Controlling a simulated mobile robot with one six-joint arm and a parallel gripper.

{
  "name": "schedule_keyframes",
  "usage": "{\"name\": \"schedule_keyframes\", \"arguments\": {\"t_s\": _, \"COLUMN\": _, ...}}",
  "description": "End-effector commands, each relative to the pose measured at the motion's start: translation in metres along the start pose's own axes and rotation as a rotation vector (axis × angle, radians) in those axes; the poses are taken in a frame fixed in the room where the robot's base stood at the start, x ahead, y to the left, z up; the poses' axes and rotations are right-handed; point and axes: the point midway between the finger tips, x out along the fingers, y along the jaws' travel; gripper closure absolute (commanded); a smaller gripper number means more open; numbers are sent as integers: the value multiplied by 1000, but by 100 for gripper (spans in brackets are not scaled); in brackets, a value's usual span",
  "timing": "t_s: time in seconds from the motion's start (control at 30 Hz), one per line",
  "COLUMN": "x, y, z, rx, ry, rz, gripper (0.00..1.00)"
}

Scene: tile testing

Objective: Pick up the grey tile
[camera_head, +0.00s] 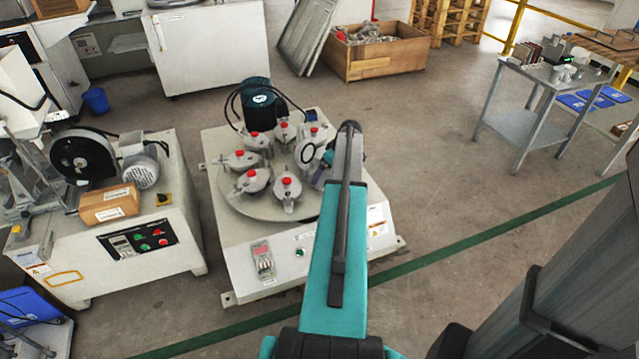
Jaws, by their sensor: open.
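My teal and black arm reaches forward from the bottom middle over the right side of a white machine (270,235). The fingers of my gripper cannot be made out; the arm hides the area beyond and below its far end. I cannot pick out a grey tile. The machine carries a round grey turntable (240,203) with several metal pots with red knobs, such as the front one (287,190). Part of the turntable's right side is hidden behind my arm.
A dark motor (258,103) stands behind the turntable. Left is a white machine with a black wheel (82,157) and a cardboard box (109,203). A wooden crate (375,60) stands at the back, a metal table (545,73) at right. Open floor lies between.

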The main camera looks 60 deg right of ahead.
Motion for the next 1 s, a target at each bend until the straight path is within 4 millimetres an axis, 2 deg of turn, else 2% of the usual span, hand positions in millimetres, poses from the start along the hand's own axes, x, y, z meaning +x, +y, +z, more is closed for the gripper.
{"name": "schedule_keyframes", "arguments": {"t_s": 0.3, "x": 37, "y": 0, "z": -1, "rx": 1, "ry": -1, "rz": -1, "gripper": 0}}
{"name": "schedule_keyframes", "arguments": {"t_s": 0.4, "x": 44, "y": 0, "z": -1, "rx": 1, "ry": 0, "rz": 0, "gripper": 0}}
{"name": "schedule_keyframes", "arguments": {"t_s": 1.0, "x": 46, "y": 0, "z": 0, "rx": 2, "ry": 0, "rz": 1, "gripper": 0}}
